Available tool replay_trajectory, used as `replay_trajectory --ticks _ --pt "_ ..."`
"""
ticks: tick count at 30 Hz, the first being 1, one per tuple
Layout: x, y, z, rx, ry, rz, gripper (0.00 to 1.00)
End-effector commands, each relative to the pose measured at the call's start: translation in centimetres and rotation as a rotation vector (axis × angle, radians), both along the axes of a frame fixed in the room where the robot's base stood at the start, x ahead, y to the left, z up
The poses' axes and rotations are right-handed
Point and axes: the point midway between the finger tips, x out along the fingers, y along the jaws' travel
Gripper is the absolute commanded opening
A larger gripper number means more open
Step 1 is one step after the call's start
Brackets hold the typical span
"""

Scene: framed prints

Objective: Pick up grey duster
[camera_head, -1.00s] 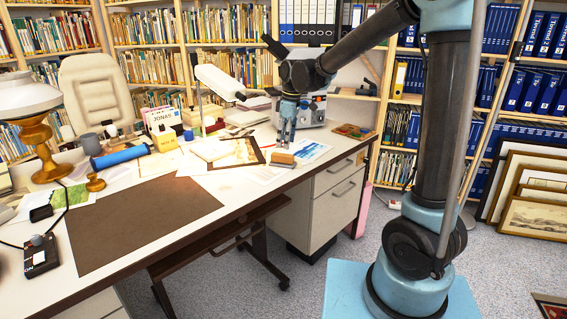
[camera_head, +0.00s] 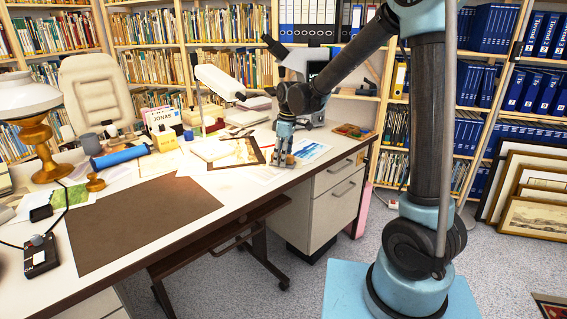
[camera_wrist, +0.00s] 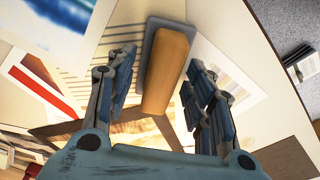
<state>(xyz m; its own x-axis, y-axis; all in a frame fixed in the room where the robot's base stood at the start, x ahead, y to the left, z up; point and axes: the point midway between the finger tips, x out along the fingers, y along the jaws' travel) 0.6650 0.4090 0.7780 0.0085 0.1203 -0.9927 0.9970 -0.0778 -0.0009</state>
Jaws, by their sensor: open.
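The grey duster (camera_wrist: 168,68) has a wooden, orange-brown block on a grey pad. In the wrist view it lies between the two blue fingers of my gripper (camera_wrist: 161,66). The fingers are open on either side, with a visible gap on the left. In the head view my gripper (camera_head: 281,158) points down at the desk's right part. It hides most of the duster, whose edge shows at its fingertips (camera_head: 291,161).
Papers and a framed print (camera_head: 247,152) lie around the duster on the white desk (camera_head: 240,200). A microscope (camera_head: 312,75) stands behind. A brown desk pad (camera_head: 140,220) is at left. Framed prints (camera_head: 535,205) lean at the right shelves.

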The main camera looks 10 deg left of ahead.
Motion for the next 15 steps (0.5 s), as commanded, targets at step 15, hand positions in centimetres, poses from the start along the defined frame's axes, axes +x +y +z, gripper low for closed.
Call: replay_trajectory --ticks 15 --pt "0.01 -0.01 0.06 0.0 0.0 0.0 0.11"
